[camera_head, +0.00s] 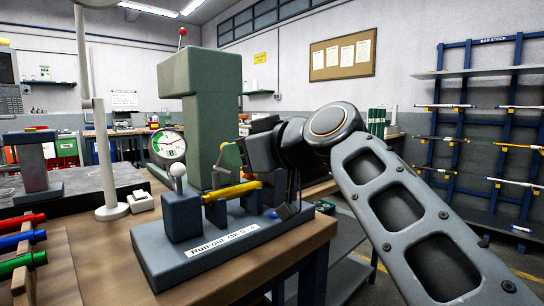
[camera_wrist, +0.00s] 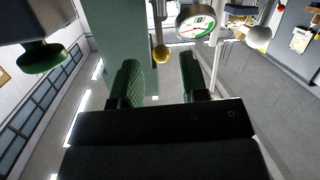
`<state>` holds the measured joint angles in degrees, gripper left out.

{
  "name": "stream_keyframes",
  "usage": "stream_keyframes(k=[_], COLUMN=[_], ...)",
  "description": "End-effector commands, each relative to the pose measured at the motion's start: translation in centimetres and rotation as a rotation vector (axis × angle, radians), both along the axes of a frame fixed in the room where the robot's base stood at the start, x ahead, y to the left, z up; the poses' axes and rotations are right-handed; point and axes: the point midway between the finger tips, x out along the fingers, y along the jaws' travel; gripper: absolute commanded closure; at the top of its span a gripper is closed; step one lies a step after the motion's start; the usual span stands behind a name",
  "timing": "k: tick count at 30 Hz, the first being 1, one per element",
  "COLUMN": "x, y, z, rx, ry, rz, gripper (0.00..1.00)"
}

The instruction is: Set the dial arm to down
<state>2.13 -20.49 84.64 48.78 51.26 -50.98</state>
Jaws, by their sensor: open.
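The dial gauge (camera_head: 167,146), with a white face and green and red marks, stands over the run-out fixture (camera_head: 190,262). A grey stem with a white ball (camera_head: 177,171) stands upright on the fixture in front of it. A yellow bar (camera_head: 231,192) lies across the fixture's rests. My gripper (camera_head: 243,152) is to the right of the gauge, above the bar. In the wrist view, its green-padded fingers (camera_wrist: 158,82) are apart and empty. A yellow ball on a thin stem (camera_wrist: 160,52) shows beyond the gap, near the gauge (camera_wrist: 196,22). I cannot tell which part is the dial arm.
A tall green press-like column (camera_head: 205,105) rises behind the fixture. A white post (camera_head: 104,160) stands at the left. A bar stock rack (camera_head: 480,130) is on the far right.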

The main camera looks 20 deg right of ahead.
Motion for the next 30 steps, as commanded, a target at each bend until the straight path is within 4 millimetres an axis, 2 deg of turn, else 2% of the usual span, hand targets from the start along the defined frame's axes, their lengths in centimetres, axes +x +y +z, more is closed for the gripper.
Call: stream_keyframes(k=[6, 12, 19, 30], x=[-3.5, -5.4, -6.3, -6.3], y=[-2.6, -3.9, -4.3, -4.4], z=[0.7, 1.2, 1.5, 1.6], rx=[0.001, 0.001, 0.001, 0.001], ry=[-0.003, -0.001, 0.000, 0.000], rz=[-0.007, -0.003, 0.000, 0.001], gripper=[0.59, 0.59, 0.59, 0.59])
